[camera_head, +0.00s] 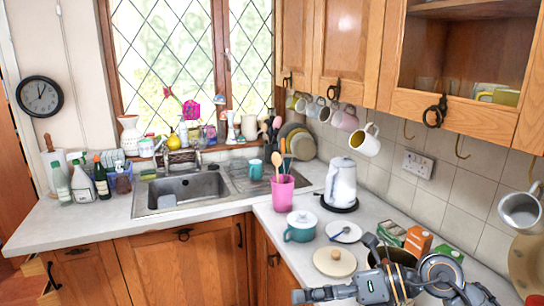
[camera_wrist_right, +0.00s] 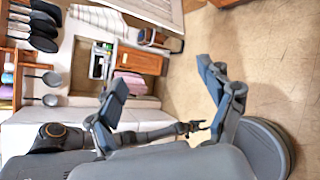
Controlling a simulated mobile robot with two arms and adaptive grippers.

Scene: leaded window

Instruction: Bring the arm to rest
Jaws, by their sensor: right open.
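My left arm does not show in the head view. In the right wrist view a dark, jointed arm of mine ends in a small forked shape, which looks like my left gripper (camera_wrist_right: 190,128). It is too small to tell its jaws.
Further back are a pink utensil cup (camera_head: 282,192) and a white kettle (camera_head: 341,184). In the right wrist view the floor (camera_wrist_right: 285,60) is open.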

